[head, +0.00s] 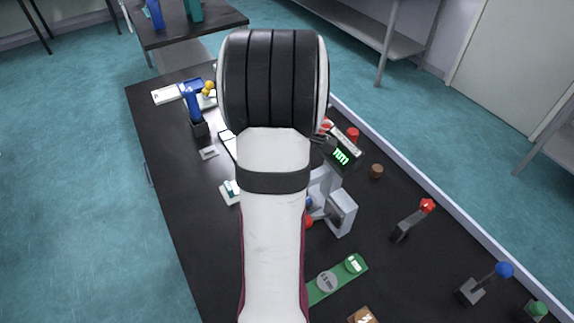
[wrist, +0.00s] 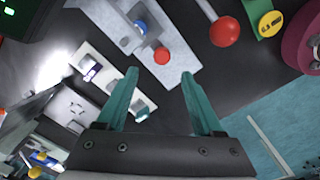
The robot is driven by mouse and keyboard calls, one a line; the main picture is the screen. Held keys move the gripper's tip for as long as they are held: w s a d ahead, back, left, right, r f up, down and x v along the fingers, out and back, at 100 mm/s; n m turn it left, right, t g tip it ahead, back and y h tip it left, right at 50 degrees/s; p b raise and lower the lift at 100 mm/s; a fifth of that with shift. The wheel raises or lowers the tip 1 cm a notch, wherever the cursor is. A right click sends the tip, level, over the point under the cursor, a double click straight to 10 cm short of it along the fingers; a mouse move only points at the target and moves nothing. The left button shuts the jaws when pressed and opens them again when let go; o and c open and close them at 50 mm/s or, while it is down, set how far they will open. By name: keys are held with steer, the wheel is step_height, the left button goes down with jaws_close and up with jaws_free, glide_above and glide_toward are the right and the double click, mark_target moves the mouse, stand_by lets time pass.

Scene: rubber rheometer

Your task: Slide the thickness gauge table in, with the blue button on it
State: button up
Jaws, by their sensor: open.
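The thickness gauge (head: 341,212) is a light grey device, partly hidden behind my arm in the head view. In the wrist view its light grey body (wrist: 180,72) shows at the top, with a blue button (wrist: 140,27) on it and a red ball knob (wrist: 161,56) at its near end. Whether the blue button lies on the sliding table is hard to tell. My gripper (wrist: 159,74) has two teal fingers, spread apart with nothing between them. In the picture the red knob appears just beyond the fingertips. The head view hides the gripper behind my arm.
A green-lit display (head: 341,156) stands behind the gauge. A green strip (head: 320,291) lies in front of it. A red-topped lever (head: 427,206) and a blue-topped one (head: 504,270) stand to the right. A white tray (wrist: 144,106) lies close by the left finger in the wrist picture.

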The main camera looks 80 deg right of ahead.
step_height(320, 180, up, 7)
steer(key=shift+f, duration=0.15)
steer(key=w+a+r+m, duration=0.15)
steer(key=w+a, duration=0.45)
steer(key=a, duration=0.6)
steer(key=w+a+r+m, duration=0.15)
steer(key=w+a, duration=0.45)
steer(key=a, duration=0.6)
steer(key=s+a+m+y, duration=0.1)
steer(key=s+a, duration=0.2)
steer(key=a, duration=0.4)
steer(key=s+a+m, duration=0.1)
steer(key=s+a, duration=0.2)
steer(key=a, duration=0.4)
steer(key=shift+s+a+f+m+y, duration=0.2)
steer(key=shift+s+f+m+y, duration=0.1)
steer(key=shift+s+f+y, duration=0.1)
